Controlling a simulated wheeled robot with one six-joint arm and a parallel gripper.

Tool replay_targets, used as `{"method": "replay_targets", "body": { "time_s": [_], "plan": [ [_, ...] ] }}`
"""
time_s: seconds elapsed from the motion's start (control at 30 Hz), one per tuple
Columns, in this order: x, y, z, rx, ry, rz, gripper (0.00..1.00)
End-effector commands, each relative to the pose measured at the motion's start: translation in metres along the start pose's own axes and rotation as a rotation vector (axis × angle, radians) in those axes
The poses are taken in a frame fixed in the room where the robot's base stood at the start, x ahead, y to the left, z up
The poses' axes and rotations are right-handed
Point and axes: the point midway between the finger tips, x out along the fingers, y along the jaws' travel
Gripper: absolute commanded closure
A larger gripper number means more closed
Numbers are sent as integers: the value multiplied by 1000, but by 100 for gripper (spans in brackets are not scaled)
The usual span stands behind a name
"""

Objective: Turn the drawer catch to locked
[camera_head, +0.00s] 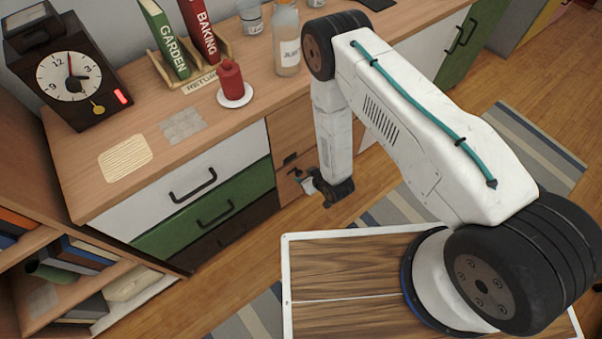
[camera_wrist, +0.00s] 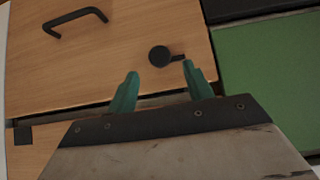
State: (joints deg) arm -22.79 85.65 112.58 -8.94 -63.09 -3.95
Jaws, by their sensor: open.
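The drawer catch (camera_wrist: 160,56) is a round black knob with a short lever pointing right in the wrist view. It sits on a light wood front (camera_wrist: 110,60) that also bears a black bar handle (camera_wrist: 75,20). My gripper (camera_wrist: 160,68) is open, with its two teal fingers apart and nothing held. The knob lies between the fingertips in the picture. The lever's end is right by the right fingertip; I cannot tell if they touch. In the head view my gripper (camera_head: 302,179) is low by the wood fronts (camera_head: 291,130), and my wrist hides the catch.
A green front (camera_wrist: 268,65) lies right of the catch in the wrist view. White (camera_head: 190,180) and green (camera_head: 208,212) drawers are left of my gripper in the head view. The counter above holds a clock (camera_head: 68,75), a red candle (camera_head: 231,80) and a bottle (camera_head: 287,42).

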Motion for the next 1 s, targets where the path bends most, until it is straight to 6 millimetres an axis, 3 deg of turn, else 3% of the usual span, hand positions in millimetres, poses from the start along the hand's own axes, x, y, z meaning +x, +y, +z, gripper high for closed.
{"method": "replay_targets", "body": {
  "time_s": [0.1,0.3,0.67,0.8,0.83,1.0],
  "plan": [
    [21,0,0,0,0,0,49],
    [44,0,0,0,-2,0,49],
    [50,0,0,1,-3,0,49],
    [50,0,0,1,-3,0,88],
    [50,0,0,1,-3,0,92],
    [50,0,0,3,-3,-2,92]
  ]
}}
